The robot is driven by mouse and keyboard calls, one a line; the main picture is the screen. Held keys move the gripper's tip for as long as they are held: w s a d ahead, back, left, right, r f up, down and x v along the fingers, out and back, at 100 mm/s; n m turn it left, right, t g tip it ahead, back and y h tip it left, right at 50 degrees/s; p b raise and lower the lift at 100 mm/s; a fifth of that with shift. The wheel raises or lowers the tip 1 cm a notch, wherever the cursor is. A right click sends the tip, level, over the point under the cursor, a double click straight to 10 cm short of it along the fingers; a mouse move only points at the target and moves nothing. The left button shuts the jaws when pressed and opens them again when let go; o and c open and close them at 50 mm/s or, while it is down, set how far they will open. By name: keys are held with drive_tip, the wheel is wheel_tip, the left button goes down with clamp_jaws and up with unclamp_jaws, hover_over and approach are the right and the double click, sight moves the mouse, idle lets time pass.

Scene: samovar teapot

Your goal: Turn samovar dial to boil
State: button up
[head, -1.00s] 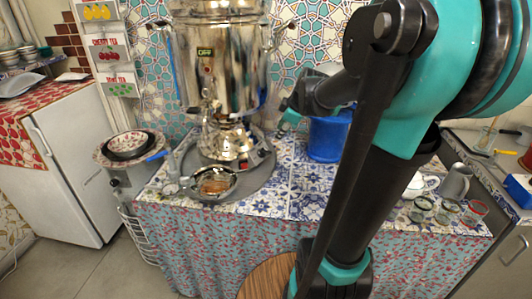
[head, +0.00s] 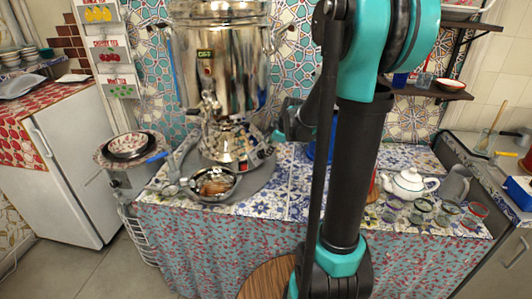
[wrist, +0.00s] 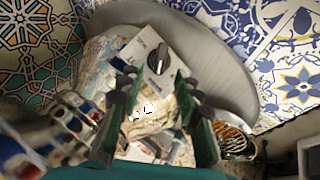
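The shiny metal samovar (head: 236,75) stands on a round grey tray (head: 257,182) on the tiled counter. In the wrist view its dial (wrist: 158,58) is a dark knob on a pale control panel (wrist: 140,46) with small markings, too small to read. My gripper (wrist: 156,80) is open and empty. Its two fingers point at the panel, one on each side just short of the knob, with no clear contact. In the head view my gripper (head: 287,122) is right of the samovar's base, partly hidden by my arm. The dial is too small to make out there.
A metal bowl (head: 211,186) sits at the samovar's front. A blue container stands behind my arm, mostly hidden. A patterned bowl (head: 130,143) is at the left.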

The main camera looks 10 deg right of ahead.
sight(263, 154)
drive_tip(key=shift+x, duration=3)
drive_tip(key=shift+c, duration=0.2)
clamp_jaws()
